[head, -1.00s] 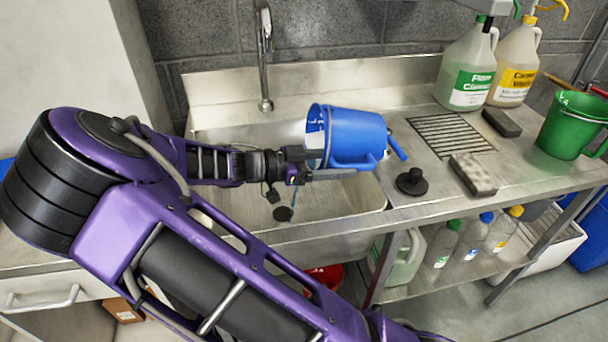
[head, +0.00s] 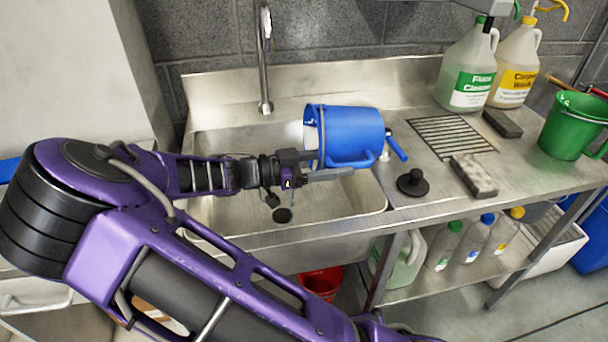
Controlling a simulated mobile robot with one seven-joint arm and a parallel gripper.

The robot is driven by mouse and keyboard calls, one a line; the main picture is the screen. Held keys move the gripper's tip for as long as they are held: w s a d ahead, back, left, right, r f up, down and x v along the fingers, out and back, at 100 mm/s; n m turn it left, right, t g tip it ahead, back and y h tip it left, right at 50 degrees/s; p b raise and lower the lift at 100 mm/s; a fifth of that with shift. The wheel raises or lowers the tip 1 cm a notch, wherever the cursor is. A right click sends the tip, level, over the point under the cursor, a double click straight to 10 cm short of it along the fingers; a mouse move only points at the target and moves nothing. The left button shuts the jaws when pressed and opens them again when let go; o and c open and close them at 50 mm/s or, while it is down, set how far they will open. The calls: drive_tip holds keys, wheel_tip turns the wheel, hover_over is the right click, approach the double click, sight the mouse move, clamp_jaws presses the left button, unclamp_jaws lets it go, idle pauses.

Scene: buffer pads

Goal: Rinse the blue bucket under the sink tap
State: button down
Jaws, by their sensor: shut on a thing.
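The blue bucket (head: 352,135) lies tipped on its side in the air over the right part of the sink (head: 345,207), its opening facing left. My gripper (head: 312,168) is shut on the bucket near its rim, on the opening side. The tap (head: 264,60) rises behind the sink, left of the bucket, with its spout pointing down. The bucket is to the right of the spout and not under it. The inside of the bucket is mostly hidden. I see no stream from the spout.
A black plug (head: 411,182), a grey block (head: 474,176) and a drain grate (head: 450,137) are on the counter to the right. A green bucket (head: 568,130) and large jugs (head: 467,70) stand further right. A red bucket (head: 320,281) is below the sink.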

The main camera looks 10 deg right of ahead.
sight(359, 135)
drive_tip(key=d+r+y+p, duration=0.3)
drive_tip(key=p, duration=0.2)
drive_tip(key=shift+r, duration=0.15)
drive_tip(key=shift+d+r+y+p, duration=0.3)
drive_tip(key=shift+y+p, duration=0.2)
drive_tip(key=shift+p, duration=0.2)
drive_tip(key=shift+f, duration=0.4)
drive_tip(key=shift+d+r+y+p, duration=0.2)
drive_tip(key=shift+r+y+p, duration=0.3)
drive_tip(key=shift+r+p, duration=0.3)
drive_tip(key=shift+d+r+y+p, duration=0.3)
drive_tip(key=shift+r+y+p, duration=0.4)
drive_tip(key=shift+r, duration=0.05)
drive_tip(key=shift+d+r+y, duration=0.25)
drive_tip(key=shift+d+y, duration=0.2)
drive_tip(key=shift+y, duration=0.65)
drive_tip(key=d+r+y, duration=0.2)
drive_tip(key=r+y, duration=0.1)
drive_tip(key=shift+d, duration=0.2)
drive_tip(key=shift+d+r+y, duration=0.35)
drive_tip(key=shift+d+y, duration=0.4)
drive_tip(key=shift+y, duration=0.2)
drive_tip(key=shift+d+r+y, duration=0.35)
drive_tip(key=shift+d+y, duration=0.35)
drive_tip(key=shift+y, duration=0.3)
drive_tip(key=shift+d+r+y, duration=0.35)
drive_tip(key=shift+d+y, duration=0.4)
drive_tip(key=shift+y, duration=0.2)
